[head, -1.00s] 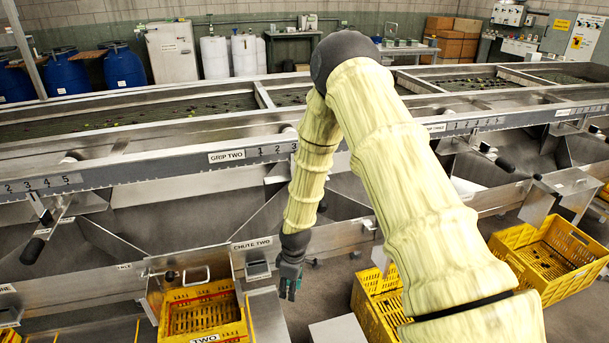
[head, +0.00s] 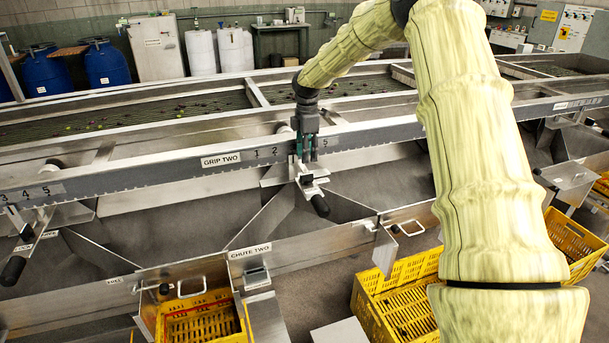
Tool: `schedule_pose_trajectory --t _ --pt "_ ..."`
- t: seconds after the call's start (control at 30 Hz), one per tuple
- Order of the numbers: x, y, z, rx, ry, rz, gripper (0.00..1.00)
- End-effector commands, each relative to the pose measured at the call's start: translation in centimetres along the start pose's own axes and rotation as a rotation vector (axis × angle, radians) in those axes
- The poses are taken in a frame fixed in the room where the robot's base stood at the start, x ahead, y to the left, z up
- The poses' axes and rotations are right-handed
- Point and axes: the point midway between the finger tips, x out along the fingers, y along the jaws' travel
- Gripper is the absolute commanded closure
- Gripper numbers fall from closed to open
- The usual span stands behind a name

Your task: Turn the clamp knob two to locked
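My gripper (head: 306,158) points down at the front rail, just right of the "GRIP TWO" label (head: 221,160), over the number scale. Its fingers are at the top of a metal clamp bracket (head: 312,187), from which a lever with a black handle (head: 320,206) slopes down and right. The clamp knob is not clearly visible; the fingers cover that part of the bracket. I cannot tell whether the fingers touch or hold it, or how the knob is turned.
The long steel rail (head: 180,172) crosses the view. The "CHUTE TWO" plate (head: 250,251) is below, with a yellow crate (head: 200,318) beside it. Another yellow crate (head: 395,300) stands near my arm. A similar lever's black handle (head: 12,270) hangs at left.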

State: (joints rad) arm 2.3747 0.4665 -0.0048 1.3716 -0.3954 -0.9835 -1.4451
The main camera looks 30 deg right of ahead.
Motion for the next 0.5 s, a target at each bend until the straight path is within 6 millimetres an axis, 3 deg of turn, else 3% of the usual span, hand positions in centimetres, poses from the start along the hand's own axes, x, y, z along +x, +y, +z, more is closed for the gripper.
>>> schedule_pose_trajectory --t 0.3,0.5 --pt "5.2 0.0 -0.1 0.0 -0.001 -0.002 0.64" --pt "7.7 0.1 -0.2 -0.001 -0.001 0.0 0.64"
